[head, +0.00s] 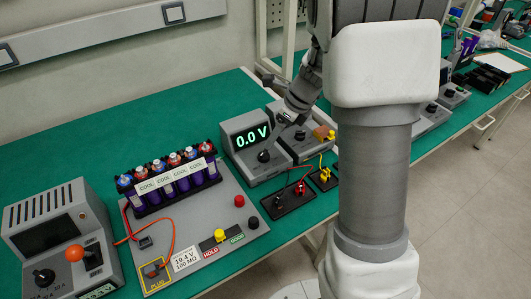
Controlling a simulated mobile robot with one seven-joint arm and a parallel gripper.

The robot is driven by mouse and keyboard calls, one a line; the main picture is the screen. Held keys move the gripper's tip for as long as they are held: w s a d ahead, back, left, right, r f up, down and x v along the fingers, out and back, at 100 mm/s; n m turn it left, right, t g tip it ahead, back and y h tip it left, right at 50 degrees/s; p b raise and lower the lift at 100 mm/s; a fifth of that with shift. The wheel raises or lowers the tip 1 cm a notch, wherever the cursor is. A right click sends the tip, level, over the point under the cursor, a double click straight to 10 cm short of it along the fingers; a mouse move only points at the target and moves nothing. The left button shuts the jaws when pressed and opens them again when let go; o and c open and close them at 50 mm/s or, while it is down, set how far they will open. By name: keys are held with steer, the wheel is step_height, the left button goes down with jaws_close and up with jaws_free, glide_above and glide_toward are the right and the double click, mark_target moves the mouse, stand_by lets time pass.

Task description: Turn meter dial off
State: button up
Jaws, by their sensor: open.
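The grey meter (245,160) stands on the green bench, its lit display (251,136) reading 0.0 V. Its black dial (264,156) sits on the front face below the display. My gripper (278,131) reaches down from the upper right, its tips close above and to the right of the dial. It is open, and nothing shows between its fingers. I cannot tell whether a fingertip touches the dial. The dial's pointer direction is too small to read.
A board with a purple battery pack (168,182) and red and black knobs lies left of the meter. A grey supply unit (62,240) with an orange knob stands at the lower left. Another grey box (309,142) and black terminal blocks (289,200) crowd the meter's right and front.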

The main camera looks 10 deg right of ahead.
mark_target(264, 152)
steer(key=b+x, duration=0.2)
steer(key=x, duration=0.6)
steer(key=shift+w+a+f, duration=0.1)
steer(key=shift+a+f, duration=0.05)
steer(key=shift+f, duration=0.1)
jaws_close()
